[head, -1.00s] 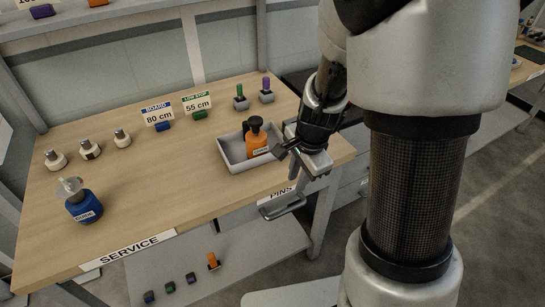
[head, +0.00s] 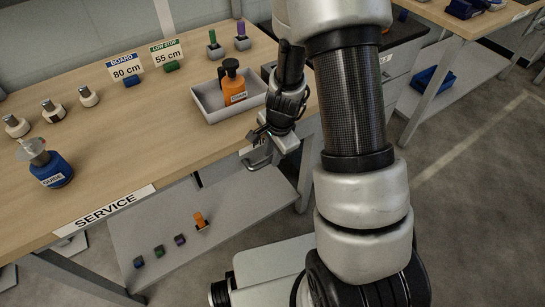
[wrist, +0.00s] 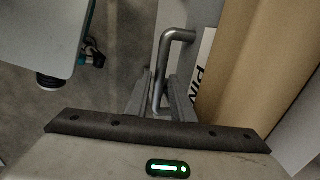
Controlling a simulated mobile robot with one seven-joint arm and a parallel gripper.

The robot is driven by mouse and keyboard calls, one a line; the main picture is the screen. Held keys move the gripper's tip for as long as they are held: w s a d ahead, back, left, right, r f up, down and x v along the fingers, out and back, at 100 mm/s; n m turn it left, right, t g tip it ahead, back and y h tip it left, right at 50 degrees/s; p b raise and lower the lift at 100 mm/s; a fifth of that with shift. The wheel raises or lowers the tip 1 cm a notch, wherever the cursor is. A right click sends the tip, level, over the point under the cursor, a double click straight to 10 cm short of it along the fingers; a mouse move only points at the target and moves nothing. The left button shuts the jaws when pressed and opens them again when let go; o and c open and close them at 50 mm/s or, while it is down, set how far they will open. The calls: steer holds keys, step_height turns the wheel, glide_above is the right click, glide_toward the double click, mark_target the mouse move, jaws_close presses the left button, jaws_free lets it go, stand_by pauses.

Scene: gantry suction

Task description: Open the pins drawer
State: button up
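The pins drawer's handle is a grey metal bar (wrist: 176,38), also visible in the head view (head: 258,164) below the bench's front edge. Part of the white PINS label (wrist: 205,65) shows beside it in the wrist view. My gripper (wrist: 160,92) is at the handle, with one finger on each side of the bar. Narrow gaps seem to separate the fingers from the bar, so it looks open around it. In the head view my gripper (head: 264,142) covers most of the label and the drawer front. The drawer looks closed.
A grey tray (head: 212,112) with an orange bottle (head: 235,88) stands on the bench just above the drawer. A blue bottle (head: 52,171) stands at the left. A lower shelf (head: 150,222) with small blocks lies beneath. Open floor (head: 470,210) is at the right.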

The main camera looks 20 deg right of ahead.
steer(key=shift+f, duration=0.25)
jaws_close()
steer(key=shift+s, duration=0.1)
